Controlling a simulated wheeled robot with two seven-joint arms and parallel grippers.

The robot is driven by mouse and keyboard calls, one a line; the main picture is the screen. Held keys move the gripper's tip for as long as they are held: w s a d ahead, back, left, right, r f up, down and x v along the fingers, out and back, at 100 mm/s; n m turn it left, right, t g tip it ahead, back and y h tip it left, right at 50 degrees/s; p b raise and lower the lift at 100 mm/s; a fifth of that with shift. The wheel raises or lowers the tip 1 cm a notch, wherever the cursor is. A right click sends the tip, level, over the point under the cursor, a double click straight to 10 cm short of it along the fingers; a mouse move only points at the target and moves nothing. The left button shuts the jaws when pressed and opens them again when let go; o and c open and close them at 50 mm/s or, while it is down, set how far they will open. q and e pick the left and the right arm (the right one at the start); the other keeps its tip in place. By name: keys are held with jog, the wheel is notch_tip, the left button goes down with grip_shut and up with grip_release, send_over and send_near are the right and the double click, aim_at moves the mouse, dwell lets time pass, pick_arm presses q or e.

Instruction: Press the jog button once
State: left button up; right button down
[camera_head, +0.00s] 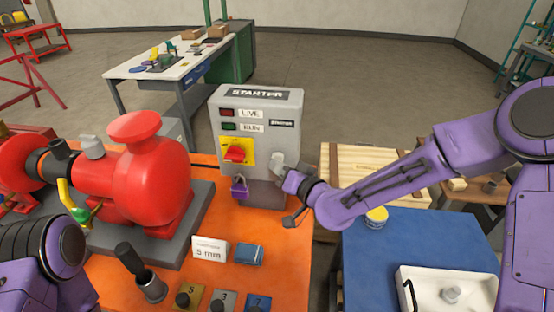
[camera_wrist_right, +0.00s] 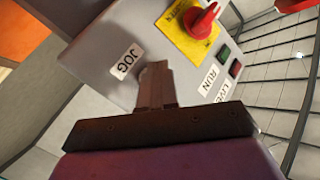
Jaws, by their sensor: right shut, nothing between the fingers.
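The grey starter box (camera_head: 227,165) stands on the orange bench, with a red rotary switch on a yellow plate (camera_head: 236,152) and a purple padlock (camera_head: 239,187) below it. In the right wrist view its face shows tilted, with a white JOG label (camera_wrist_right: 126,62). My right gripper (camera_head: 279,172) is at the box's lower right front. In the wrist view the right gripper (camera_wrist_right: 155,72) is shut and empty, its tips beside the JOG label. The jog button itself is hidden behind the fingertips; I cannot tell whether they touch it. My left gripper is out of view.
A red pump (camera_head: 150,170) stands left of the box. A sign (camera_head: 210,249), a blue block (camera_head: 249,255) and a dark-handled item in a holder (camera_head: 150,287) sit in front. A blue mat (camera_head: 420,240) with a white tray (camera_head: 425,274) lies to the right.

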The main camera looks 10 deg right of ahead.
jog(key=shift+w+d, duration=0.1)
jog(key=shift+w, duration=0.2)
jog(key=shift+s, duration=0.1)
dwell(0.4)
jog(key=shift+s+a, duration=0.3)
jog(key=shift+s, duration=0.45)
jog(key=s, duration=0.1)
jog(key=s+a, duration=0.1)
jog(key=s, duration=0.1)
jog(key=s+a, duration=0.1)
jog(key=shift+s+b, duration=0.3)
dwell(0.5)
